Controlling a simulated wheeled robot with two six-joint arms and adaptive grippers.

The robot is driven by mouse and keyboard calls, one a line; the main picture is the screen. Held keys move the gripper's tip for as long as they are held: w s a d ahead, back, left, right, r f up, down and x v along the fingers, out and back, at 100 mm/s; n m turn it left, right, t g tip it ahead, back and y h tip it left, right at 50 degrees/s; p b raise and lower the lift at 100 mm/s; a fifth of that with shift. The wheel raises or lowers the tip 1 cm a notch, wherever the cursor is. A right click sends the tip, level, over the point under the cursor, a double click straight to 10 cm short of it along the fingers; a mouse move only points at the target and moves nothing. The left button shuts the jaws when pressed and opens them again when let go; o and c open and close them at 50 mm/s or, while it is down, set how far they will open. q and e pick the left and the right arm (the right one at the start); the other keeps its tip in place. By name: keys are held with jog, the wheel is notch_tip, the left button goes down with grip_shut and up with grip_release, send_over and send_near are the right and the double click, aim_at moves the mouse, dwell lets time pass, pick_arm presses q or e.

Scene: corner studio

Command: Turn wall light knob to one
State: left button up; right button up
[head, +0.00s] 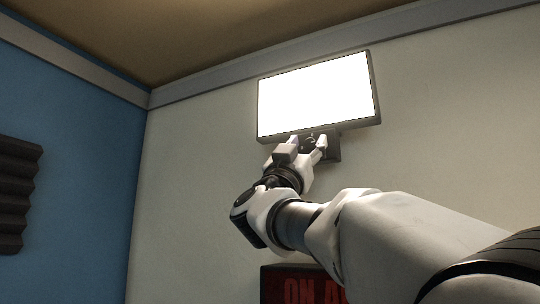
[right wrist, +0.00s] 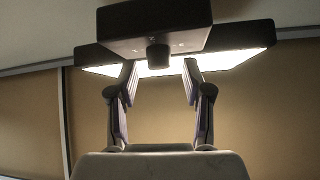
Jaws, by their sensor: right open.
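The wall light (head: 318,95) is a glowing white panel in a dark frame, high on the pale wall in the head view. Its lit face also shows in the right wrist view (right wrist: 232,60). A dark box (right wrist: 190,24) below the panel carries a small dark knob (right wrist: 158,56). My right gripper (right wrist: 162,68) is open, with its fingers on either side of the knob in that picture. Whether they touch it I cannot tell. In the head view the right gripper (head: 307,142) is at the panel's lower edge and hides most of the knob. My left gripper is not in view.
A dark sign with red letters (head: 300,287) is on the wall below my right arm. Dark ridged foam (head: 15,195) is on the blue wall at left. The pale wall left of the light is clear.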

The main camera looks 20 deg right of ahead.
jog(key=shift+w+d+r, duration=0.1)
jog(key=shift+r, duration=0.3)
notch_tip(320, 180, up, 7)
jog(key=shift+r, duration=1)
jog(key=shift+s+r, duration=0.1)
jog(key=shift+s, duration=0.15)
jog(key=shift+w, duration=0.15)
